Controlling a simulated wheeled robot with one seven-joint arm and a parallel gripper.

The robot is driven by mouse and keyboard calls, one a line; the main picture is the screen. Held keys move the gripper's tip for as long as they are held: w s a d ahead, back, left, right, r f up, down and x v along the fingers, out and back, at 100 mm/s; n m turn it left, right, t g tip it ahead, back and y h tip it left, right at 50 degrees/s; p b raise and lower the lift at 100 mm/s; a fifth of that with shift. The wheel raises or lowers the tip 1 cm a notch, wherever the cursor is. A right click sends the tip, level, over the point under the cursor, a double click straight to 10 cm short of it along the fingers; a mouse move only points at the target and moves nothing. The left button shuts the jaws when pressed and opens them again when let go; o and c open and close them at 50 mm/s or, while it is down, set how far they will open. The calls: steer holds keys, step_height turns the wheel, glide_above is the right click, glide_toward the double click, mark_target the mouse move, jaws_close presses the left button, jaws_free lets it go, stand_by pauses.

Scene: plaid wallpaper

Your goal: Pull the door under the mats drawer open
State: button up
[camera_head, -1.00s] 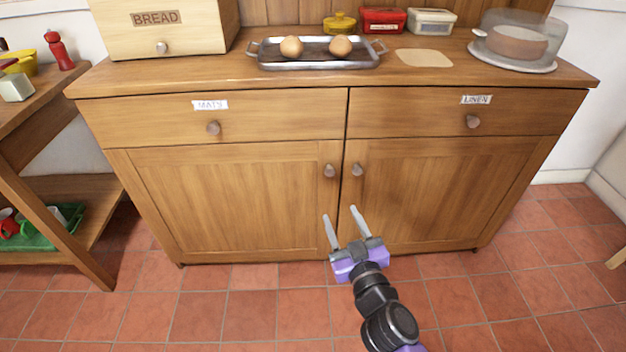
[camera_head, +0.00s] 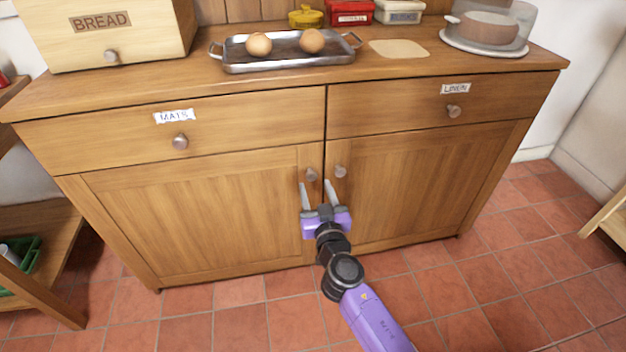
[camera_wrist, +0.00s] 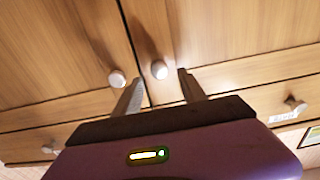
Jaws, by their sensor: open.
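The MATS drawer (camera_head: 90,148) is shut at the upper left of the cabinet. The wooden door under it (camera_head: 200,215) is also shut. Its round knob (camera_head: 311,174) sits near the door's upper right corner. My gripper (camera_head: 315,184) is open and empty in front of the cabinet, its fingers pointing at this knob. The wrist view is upside down. There the knob (camera_wrist: 160,69) appears between the fingertips (camera_wrist: 159,76) and seems a little beyond them; I see no contact.
The right door's knob (camera_head: 341,171) is close beside, across the seam. The LINEN drawer (camera_head: 400,105) is shut above that door. A tray with eggs (camera_head: 290,67) and a bread box (camera_head: 120,45) stand on top. A side table (camera_head: 45,285) stands at the left. The floor in front is clear.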

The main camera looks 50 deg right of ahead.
mark_target(312, 177)
steer(key=shift+x, duration=1.75)
jaws_close()
